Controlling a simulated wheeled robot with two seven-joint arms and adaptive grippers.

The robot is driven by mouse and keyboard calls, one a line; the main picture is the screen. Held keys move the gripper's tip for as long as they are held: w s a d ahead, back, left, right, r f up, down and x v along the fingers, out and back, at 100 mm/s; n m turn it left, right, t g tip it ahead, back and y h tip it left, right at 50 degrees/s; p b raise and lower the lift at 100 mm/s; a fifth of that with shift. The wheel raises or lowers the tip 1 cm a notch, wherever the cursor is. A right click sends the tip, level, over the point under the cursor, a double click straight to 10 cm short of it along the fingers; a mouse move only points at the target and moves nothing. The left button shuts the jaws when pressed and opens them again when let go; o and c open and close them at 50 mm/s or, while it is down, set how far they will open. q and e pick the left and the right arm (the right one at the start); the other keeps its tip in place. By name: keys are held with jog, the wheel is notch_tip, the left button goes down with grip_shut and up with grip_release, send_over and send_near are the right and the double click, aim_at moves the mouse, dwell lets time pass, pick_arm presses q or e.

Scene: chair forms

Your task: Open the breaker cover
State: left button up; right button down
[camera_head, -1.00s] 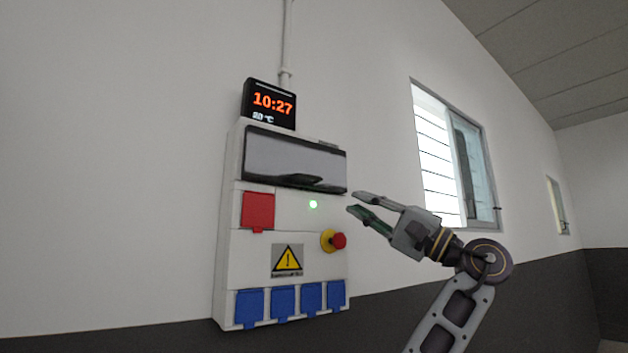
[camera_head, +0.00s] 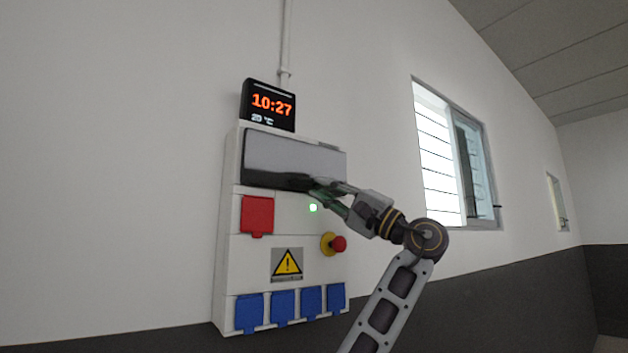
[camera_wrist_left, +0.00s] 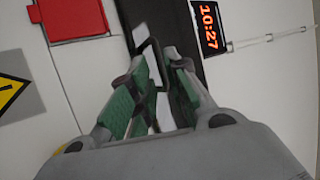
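The breaker cover (camera_head: 292,155) is a smooth grey, glossy flap at the top of the white wall panel, with a dark band along its lower edge. I cannot tell whether it is slightly lifted. My left gripper (camera_head: 318,188) is at the lower edge of the cover, right of its middle, and its fingertips overlap the edge. In the left wrist view, its green-padded fingers (camera_wrist_left: 158,60) are apart, with their tips close to the dark cover edge. Contact is unclear. My right gripper is not in view.
The panel (camera_head: 236,270) also carries a red socket (camera_head: 257,213), a green light (camera_head: 313,208), a red and yellow knob (camera_head: 338,243), a warning sign (camera_head: 287,263) and several blue sockets (camera_head: 249,310). A clock (camera_head: 268,104) sits above. A window (camera_head: 437,160) is at right.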

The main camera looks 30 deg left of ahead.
aim_at(305, 164)
pick_arm(q)
jog(key=shift+p+x, duration=0.4)
jog(key=shift+x, duration=1.55)
jog(key=shift+c, duration=0.2)
grip_shut()
